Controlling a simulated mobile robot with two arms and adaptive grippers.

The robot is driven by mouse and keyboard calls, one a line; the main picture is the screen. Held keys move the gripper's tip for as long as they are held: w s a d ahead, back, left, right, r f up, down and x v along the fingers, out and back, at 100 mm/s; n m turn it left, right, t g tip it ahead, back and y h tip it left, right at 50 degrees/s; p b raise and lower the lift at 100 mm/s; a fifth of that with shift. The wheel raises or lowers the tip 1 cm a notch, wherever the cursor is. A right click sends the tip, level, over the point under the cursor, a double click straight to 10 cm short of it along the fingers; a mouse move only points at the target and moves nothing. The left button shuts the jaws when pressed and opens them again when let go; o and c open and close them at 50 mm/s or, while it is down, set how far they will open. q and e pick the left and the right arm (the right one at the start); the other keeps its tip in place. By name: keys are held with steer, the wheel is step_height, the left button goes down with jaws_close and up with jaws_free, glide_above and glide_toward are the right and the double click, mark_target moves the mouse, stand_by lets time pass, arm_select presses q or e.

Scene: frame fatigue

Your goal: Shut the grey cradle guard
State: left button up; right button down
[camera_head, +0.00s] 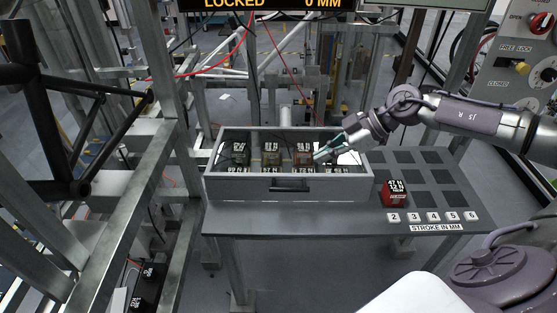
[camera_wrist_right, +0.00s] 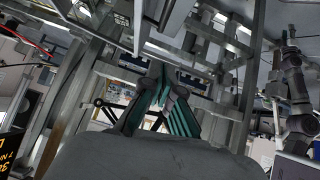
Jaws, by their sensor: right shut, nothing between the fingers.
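A grey open-topped box (camera_head: 290,187) with a dark handle on its front stands on the grey table. Several labelled blocks sit inside it, among them a dark one (camera_head: 236,154) and a reddish-brown one (camera_head: 303,153). I cannot clearly pick out the grey cradle guard. My right gripper (camera_head: 318,155) comes in from the right and is shut and empty over the right part of the box, hiding some of its contents. Its green fingers also show in the right wrist view (camera_wrist_right: 162,92), pointing at metal framework. My left gripper is not in view.
A red block (camera_head: 393,194) sits among dark square pads on the table's right. Numbered tiles (camera_head: 432,217) line the front edge there. Metal posts and a black frame (camera_head: 78,110) fill the left. A control panel (camera_head: 520,70) stands upper right. A display at the top reads LOCKED.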

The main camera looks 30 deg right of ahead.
steer(key=p, duration=0.3)
glide_above(284, 188)
steer(key=s+d, duration=0.2)
step_height(284, 188, down, 6)
steer(key=shift+d+f, duration=0.1)
steer(key=shift+d, duration=0.05)
steer(key=f, duration=0.3)
steer(key=shift+w+f+h, duration=0.2)
steer(key=shift+f+h, duration=0.1)
steer(key=shift+f, duration=0.55)
